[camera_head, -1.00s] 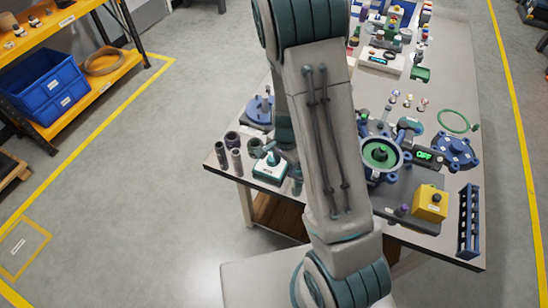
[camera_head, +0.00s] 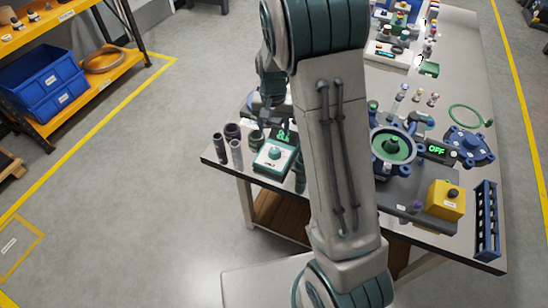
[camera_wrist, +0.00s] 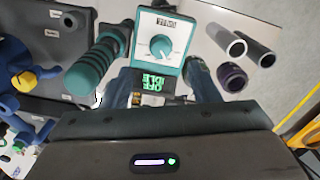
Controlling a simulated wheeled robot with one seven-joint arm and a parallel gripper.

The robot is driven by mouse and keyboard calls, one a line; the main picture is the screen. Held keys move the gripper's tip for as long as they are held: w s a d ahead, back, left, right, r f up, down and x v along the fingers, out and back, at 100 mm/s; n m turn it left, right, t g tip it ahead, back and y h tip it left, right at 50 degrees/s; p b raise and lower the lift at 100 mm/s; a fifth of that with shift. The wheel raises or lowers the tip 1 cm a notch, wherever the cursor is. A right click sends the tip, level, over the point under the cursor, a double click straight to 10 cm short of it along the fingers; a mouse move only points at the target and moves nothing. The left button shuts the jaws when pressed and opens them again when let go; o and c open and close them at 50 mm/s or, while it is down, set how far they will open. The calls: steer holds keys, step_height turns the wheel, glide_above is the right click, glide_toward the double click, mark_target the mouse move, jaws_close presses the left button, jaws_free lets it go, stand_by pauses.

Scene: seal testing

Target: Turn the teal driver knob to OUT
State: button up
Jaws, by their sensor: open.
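The teal driver box (camera_head: 274,157) stands near the table's front left edge with a round teal knob on its pale top. A green-lit display (camera_wrist: 152,88) by the box reads OFF and IDLE, upside down. My gripper (camera_wrist: 160,82) is open, with one finger either side of the display, apart from the knob. In the head view my gripper (camera_head: 270,92) is above and behind the box, partly hidden by my arm. The knob's label is too small to read.
Dark tubes (camera_head: 236,153) stand left of the box. A teal-handled tool (camera_wrist: 92,70) lies close beside it in the wrist view. A round green-centred fixture (camera_head: 393,147), a yellow box (camera_head: 446,200) and a blue rack (camera_head: 487,220) occupy the right side.

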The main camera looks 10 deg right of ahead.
mark_target(274, 150)
steer(key=f, duration=0.4)
steer(key=w+f+n, duration=0.1)
steer(key=f, duration=0.3)
steer(key=f+n, duration=0.1)
steer(key=f, duration=0.3)
steer(key=shift+w+d, duration=0.3)
steer(key=shift+w, duration=0.1)
steer(key=c, duration=1)
